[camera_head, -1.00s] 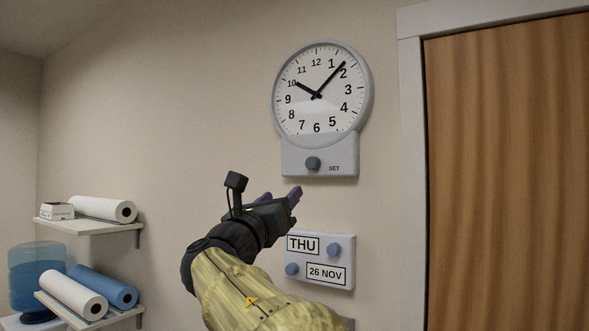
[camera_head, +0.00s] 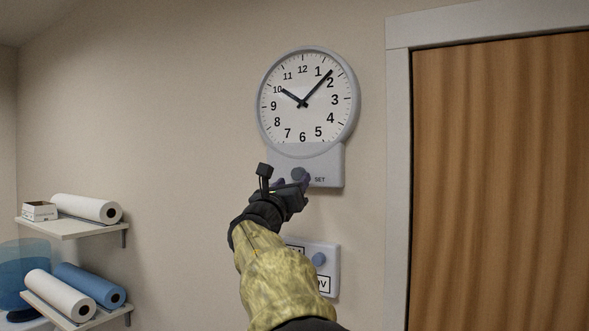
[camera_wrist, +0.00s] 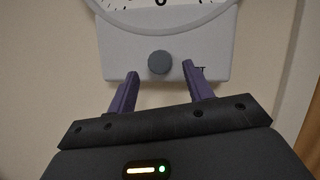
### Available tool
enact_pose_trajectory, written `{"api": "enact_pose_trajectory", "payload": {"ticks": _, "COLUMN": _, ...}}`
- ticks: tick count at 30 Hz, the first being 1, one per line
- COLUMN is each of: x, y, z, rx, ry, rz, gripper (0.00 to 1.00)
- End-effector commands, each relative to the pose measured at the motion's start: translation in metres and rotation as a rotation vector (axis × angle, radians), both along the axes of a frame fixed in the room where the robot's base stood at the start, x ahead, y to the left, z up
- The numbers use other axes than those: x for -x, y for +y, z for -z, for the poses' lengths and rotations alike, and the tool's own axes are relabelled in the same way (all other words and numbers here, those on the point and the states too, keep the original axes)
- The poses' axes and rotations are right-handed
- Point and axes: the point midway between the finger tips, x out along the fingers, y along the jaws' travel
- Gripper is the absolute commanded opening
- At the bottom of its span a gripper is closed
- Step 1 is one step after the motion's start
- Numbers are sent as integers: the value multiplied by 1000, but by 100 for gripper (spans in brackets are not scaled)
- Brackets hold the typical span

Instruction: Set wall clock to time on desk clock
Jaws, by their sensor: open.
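The round wall clock (camera_head: 305,120) hangs on the wall with a grey rim and white face. Its short hand points near 10 and its long hand between 1 and 2. A grey panel below it, marked SET, bears a round knob (camera_wrist: 159,62); in the head view the knob (camera_head: 298,174) is partly behind my gripper. My gripper (camera_head: 293,182) is open, its two purple fingers (camera_wrist: 160,80) spread on either side of the knob and a little below it in the wrist view. They look apart from the knob. The desk clock is not in view.
A day-and-date panel (camera_head: 334,262) with knobs hangs below the clock, partly hidden by my arm. A wooden door (camera_head: 500,180) with a pale frame stands at right.

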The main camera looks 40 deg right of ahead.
Motion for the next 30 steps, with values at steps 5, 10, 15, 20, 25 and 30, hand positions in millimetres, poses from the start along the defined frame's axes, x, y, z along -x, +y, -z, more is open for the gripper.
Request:
{"api": "enact_pose_trajectory", "payload": {"ticks": 5, "x": -9, "y": -16, "z": -9, "rx": 1, "ry": 1, "rz": 2, "gripper": 51}}
{"api": "enact_pose_trajectory", "payload": {"ticks": 10, "x": -11, "y": -19, "z": -9, "rx": 0, "ry": 0, "rz": 0, "gripper": 51}}
{"api": "enact_pose_trajectory", "payload": {"ticks": 15, "x": -11, "y": -19, "z": -8, "rx": 0, "ry": 0, "rz": 0, "gripper": 51}}
{"api": "enact_pose_trajectory", "payload": {"ticks": 20, "x": -11, "y": -18, "z": -8, "rx": 0, "ry": 0, "rz": 0, "gripper": 20}}
{"api": "enact_pose_trajectory", "payload": {"ticks": 25, "x": -11, "y": -18, "z": -8, "rx": 0, "ry": 0, "rz": -1, "gripper": 7}}
{"api": "enact_pose_trajectory", "payload": {"ticks": 30, "x": -11, "y": -18, "z": -8, "rx": -5, "ry": -12, "rz": -1, "gripper": 7}}
